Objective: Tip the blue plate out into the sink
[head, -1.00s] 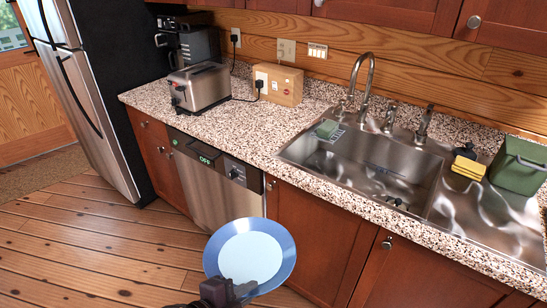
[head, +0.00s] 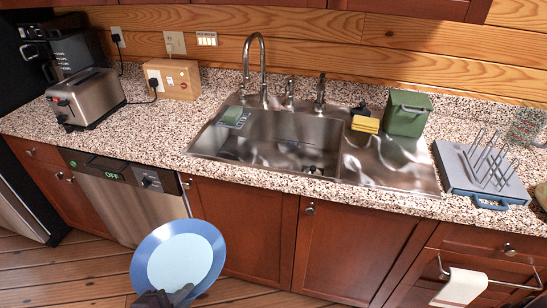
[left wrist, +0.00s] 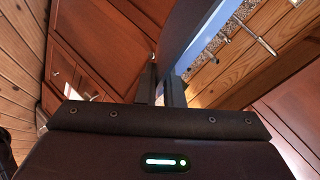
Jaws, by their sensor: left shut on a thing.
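The blue plate (head: 214,243) is in the lower left of the head view, in front of the cabinets and below counter height. It has a wide blue rim and a paler round middle; I cannot tell whether that middle is liquid or the plate's own surface. My left gripper (head: 172,296) is shut on the plate's near edge. In the left wrist view the gripper fingers (left wrist: 160,88) hold the plate (left wrist: 185,35), seen nearly edge-on. The steel sink (head: 295,128) is set in the counter, beyond and to the right of the plate. My right gripper is not in view.
The tall faucet (head: 262,62) stands behind the sink. A green sponge (head: 232,114) lies at its left. A toaster (head: 88,97) stands at left. The counter front (head: 150,160) lies between plate and sink.

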